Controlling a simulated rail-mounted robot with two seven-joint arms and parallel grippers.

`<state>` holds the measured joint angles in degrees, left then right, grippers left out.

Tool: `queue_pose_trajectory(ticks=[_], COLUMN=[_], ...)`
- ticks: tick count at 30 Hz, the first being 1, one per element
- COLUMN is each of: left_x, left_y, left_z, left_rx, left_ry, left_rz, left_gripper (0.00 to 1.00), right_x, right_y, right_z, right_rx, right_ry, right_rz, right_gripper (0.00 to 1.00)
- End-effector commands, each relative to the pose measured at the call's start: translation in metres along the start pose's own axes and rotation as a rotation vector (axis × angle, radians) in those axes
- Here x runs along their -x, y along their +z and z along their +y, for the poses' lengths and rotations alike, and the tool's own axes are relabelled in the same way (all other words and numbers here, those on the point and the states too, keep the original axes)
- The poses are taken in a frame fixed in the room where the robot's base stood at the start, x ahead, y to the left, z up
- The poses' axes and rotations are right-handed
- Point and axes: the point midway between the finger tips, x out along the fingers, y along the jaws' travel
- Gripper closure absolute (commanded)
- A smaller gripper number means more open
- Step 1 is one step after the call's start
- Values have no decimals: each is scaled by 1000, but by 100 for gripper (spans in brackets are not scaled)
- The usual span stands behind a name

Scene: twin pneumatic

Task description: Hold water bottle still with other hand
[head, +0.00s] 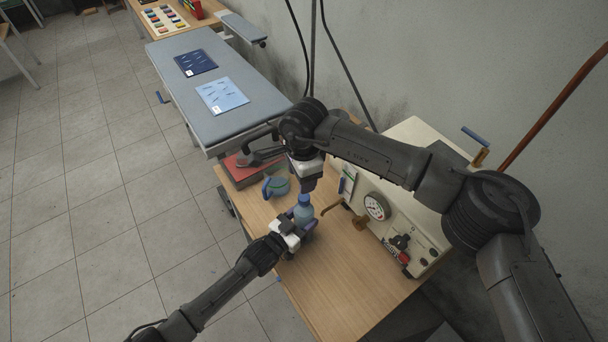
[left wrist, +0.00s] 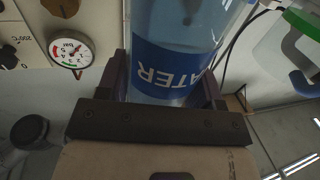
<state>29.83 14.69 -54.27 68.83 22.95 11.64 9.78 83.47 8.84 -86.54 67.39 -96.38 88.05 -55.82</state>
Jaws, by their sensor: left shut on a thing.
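The water bottle (head: 303,213) is a clear blue bottle with a blue cap (head: 304,199), standing upright on the wooden table (head: 335,285). My left gripper (head: 297,232) is shut on its lower body from the front left. In the left wrist view the bottle (left wrist: 185,45) sits between the two fingers, its blue label with white lettering facing the camera. My right gripper (head: 307,185) points down just above the cap. Whether its fingers are open, or touch the cap, is too small to tell.
A cream machine with a pressure gauge (head: 376,206) and a brass spout stands right of the bottle. A teal mug (head: 279,184) and a red box (head: 240,172) are behind it. A grey padded table (head: 205,105) lies beyond. The wooden table's front is clear.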

Motion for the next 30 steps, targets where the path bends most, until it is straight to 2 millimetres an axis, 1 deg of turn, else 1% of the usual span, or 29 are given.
queue_pose_trajectory(ticks=[3, 9, 15, 21, 27, 30], left_x=[0, 0, 0, 0, 0, 0], left_y=[0, 0, 0, 0, 0, 0], left_z=[0, 0, 0, 0, 0, 0], left_rx=[0, 0, 0, 0, 0, 0], left_ry=[0, 0, 0, 0, 0, 0], left_rz=[0, 0, 0, 0, 0, 0], left_gripper=[100, 100, 100, 100, 100, 100], right_x=[0, 0, 0, 0, -1, -6], right_y=[-1, -3, -3, -4, -4, -4], right_z=[1, 2, 3, 3, 4, 4], right_rx=[-235, -640, -989, -1234, -1359, -1383], right_ry=[4, 6, 5, 3, 1, 2], right_rz=[8, 21, 29, 34, 34, 35], right_gripper=[47, 47, 47, 47, 47, 47])
